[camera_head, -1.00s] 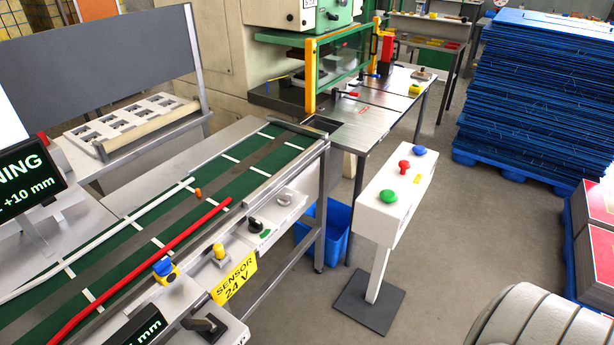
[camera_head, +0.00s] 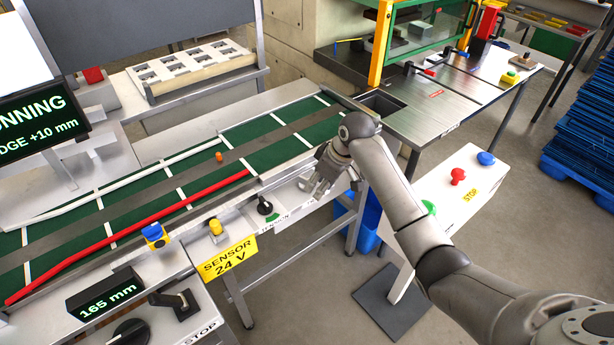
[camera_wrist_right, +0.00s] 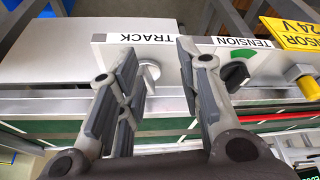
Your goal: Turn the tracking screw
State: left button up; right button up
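The tracking screw is a light grey knob (camera_wrist_right: 151,73) by the upside-down TRACK label (camera_wrist_right: 152,38) in the right wrist view. In the head view my right gripper hides most or all of it. My right gripper (camera_head: 312,190) is at the conveyor's side rail, over the spot of the knob. In the right wrist view its fingers (camera_wrist_right: 158,50) are apart, with the knob showing in the gap, closer to the left finger. I see no grip on it, and contact cannot be told. My left gripper is not in view.
The black tension knob (camera_head: 264,205) sits just left of my right gripper. A yellow sensor (camera_head: 216,228) and the green belt (camera_head: 190,178) with a red strip (camera_head: 150,220) lie farther left. The white button post (camera_head: 462,190) stands right, near my right arm. A monitor (camera_head: 42,122) reads +10 mm.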

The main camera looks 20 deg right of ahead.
aim_at(307, 178)
jog(key=w+d+r, duration=0.1)
jog(key=w+r, duration=0.3)
jog(key=r, duration=0.3)
jog(key=shift+n, duration=0.4)
jog(key=x, duration=0.5)
jog(key=p+x, duration=0.1)
jog(key=x, duration=0.5)
jog(key=shift+s, duration=0.25)
grip_shut()
